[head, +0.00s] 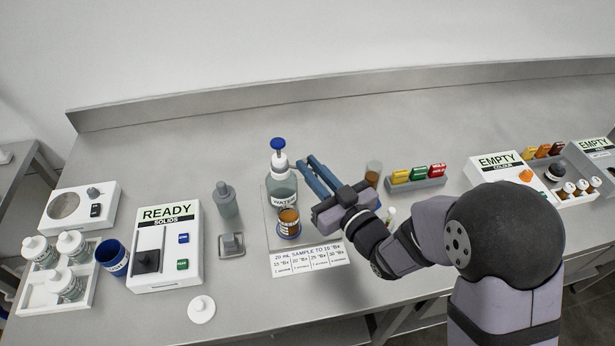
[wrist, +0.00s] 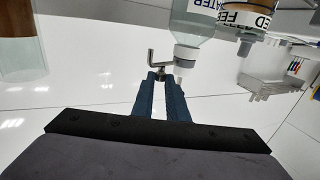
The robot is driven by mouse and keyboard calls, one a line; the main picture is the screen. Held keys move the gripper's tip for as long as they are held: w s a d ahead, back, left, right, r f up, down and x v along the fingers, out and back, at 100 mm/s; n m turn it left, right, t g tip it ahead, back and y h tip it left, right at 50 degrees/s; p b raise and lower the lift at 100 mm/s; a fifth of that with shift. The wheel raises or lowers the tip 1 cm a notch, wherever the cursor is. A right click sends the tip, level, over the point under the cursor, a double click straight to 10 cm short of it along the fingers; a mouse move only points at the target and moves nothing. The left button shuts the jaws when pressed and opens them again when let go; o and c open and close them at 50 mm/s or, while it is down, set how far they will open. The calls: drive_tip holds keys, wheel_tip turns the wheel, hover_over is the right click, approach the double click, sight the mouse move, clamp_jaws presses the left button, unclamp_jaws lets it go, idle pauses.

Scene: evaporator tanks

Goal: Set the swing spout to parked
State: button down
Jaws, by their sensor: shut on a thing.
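The water bottle (head: 283,190) stands upright with a white cap and a blue pump knob on top. It shows upside down in the wrist view (wrist: 193,28), with its white neck (wrist: 186,58) beside my fingertips. The swing spout (wrist: 152,58) is a thin, bent metal piece next to that neck. My gripper (head: 305,166) reaches from the right to the bottle's top. In the wrist view its blue fingers (wrist: 160,76) are close together on the spout near the neck. The spout is hard to make out in the head view.
A labelled jar of brown liquid (head: 288,224) stands in front of the bottle, on a pale plate. A brown-filled glass (head: 373,173) stands right of my fingers. A grey bottle (head: 225,199) stands to the left. The bench behind is clear.

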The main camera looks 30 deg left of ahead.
drive_tip(key=shift+w+a+r+n+g+y+b, duration=0.1)
drive_tip(key=shift+w+n+g+y+b, duration=0.15)
drive_tip(key=shift+w+n+g, duration=0.25)
drive_tip(key=shift+w+n+g+y+b, duration=0.1)
drive_tip(key=shift+w+n+g+y, duration=0.25)
drive_tip(key=shift+g, duration=0.35)
drive_tip(key=shift+s+g, duration=0.15)
drive_tip(key=shift+g, duration=0.15)
drive_tip(key=c, duration=1.7)
unclamp_jaws()
drive_tip(key=shift+a, duration=0.1)
drive_tip(key=shift+b+v, duration=1)
drive_tip(key=shift+v, duration=2.7)
drive_tip(key=shift+c, duration=0.2)
